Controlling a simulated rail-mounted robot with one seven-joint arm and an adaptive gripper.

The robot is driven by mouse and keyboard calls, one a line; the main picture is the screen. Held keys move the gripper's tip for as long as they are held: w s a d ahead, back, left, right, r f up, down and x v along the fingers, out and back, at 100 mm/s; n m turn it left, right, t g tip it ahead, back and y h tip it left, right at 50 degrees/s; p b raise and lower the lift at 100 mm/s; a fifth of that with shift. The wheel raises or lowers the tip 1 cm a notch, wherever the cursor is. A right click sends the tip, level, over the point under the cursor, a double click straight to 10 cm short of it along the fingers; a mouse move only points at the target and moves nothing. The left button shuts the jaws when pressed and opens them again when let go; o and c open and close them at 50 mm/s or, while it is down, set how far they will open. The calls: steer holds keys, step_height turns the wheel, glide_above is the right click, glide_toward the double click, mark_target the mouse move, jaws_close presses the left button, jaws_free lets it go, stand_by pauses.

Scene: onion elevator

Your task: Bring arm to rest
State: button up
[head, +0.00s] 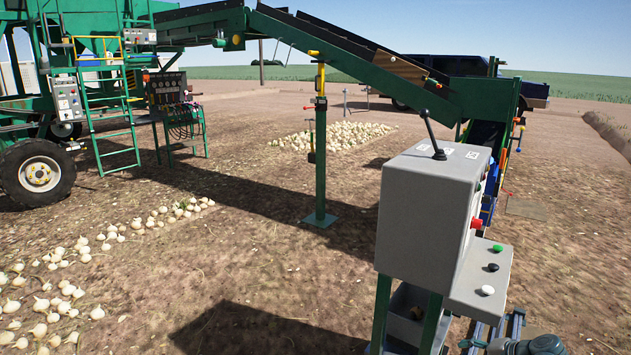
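My gripper is not in view. At the bottom right edge, a rounded grey-teal piece that looks like part of my arm shows low down, below the control box. The rest of the arm is out of the picture. The grey control box (424,212) stands close in front on green legs. It has a black lever (433,138) on top, tilted to the left, and a red button (476,223) on its right side. Its lower ledge carries a green button (498,247), a black button (493,267) and a white button (487,290). Nothing touches these controls.
A green conveyor (380,70) slopes down behind the box, held by a green post (320,150). A green machine with a ladder (108,120) and a wheel (38,174) stands at the left. Onions (340,136) lie on the soil. A dark blue pickup (534,90) is parked behind.

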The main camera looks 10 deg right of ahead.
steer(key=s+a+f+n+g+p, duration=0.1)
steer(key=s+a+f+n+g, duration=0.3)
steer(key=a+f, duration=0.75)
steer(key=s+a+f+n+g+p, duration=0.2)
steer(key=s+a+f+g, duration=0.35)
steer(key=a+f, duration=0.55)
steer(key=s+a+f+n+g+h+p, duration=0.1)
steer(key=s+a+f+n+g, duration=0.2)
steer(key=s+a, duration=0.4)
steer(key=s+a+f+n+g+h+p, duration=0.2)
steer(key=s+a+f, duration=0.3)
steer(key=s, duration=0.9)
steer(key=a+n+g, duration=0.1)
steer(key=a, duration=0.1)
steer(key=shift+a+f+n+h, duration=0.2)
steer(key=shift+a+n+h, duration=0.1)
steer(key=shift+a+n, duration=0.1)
